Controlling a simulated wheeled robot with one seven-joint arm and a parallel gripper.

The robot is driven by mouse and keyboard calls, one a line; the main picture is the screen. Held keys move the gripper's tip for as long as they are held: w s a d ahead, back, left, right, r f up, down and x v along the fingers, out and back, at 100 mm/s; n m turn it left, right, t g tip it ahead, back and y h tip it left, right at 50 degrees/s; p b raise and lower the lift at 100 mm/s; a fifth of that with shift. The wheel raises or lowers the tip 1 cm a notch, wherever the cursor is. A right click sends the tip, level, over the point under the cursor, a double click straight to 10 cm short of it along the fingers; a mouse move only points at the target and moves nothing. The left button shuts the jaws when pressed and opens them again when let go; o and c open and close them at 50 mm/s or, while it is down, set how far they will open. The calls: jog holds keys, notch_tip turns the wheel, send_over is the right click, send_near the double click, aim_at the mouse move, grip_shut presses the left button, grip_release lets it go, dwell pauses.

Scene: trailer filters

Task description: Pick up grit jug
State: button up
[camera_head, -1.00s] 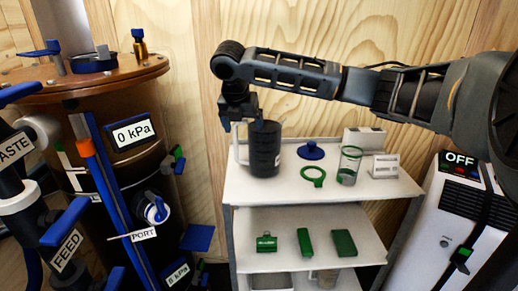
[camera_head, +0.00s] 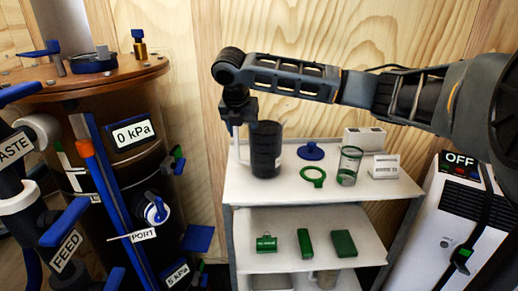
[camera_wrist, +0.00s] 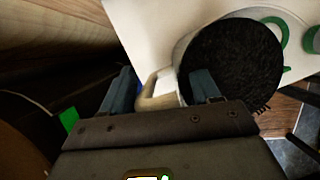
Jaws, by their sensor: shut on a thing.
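The grit jug (camera_head: 265,150) is a dark, upright cylinder with a white handle on its left side. It stands at the left end of the top shelf, or just above it; I cannot tell which. In the wrist view its round top (camera_wrist: 236,66) is filled with dark grit, and the pale handle (camera_wrist: 160,90) lies between my fingers. My gripper (camera_head: 238,124) points down at the jug's left side and is shut on the handle. In the wrist view my gripper (camera_wrist: 160,92) has one finger on each side of the handle.
The white shelf (camera_head: 240,188) also bears a blue lid (camera_head: 311,151), a green ring (camera_head: 313,175), a glass jar (camera_head: 349,165) and small white boxes (camera_head: 385,166). Green items lie on the lower shelf (camera_head: 283,220). A brown tank (camera_head: 105,85) stands left; a white unit (camera_head: 443,215) stands right.

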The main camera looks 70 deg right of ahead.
grip_shut()
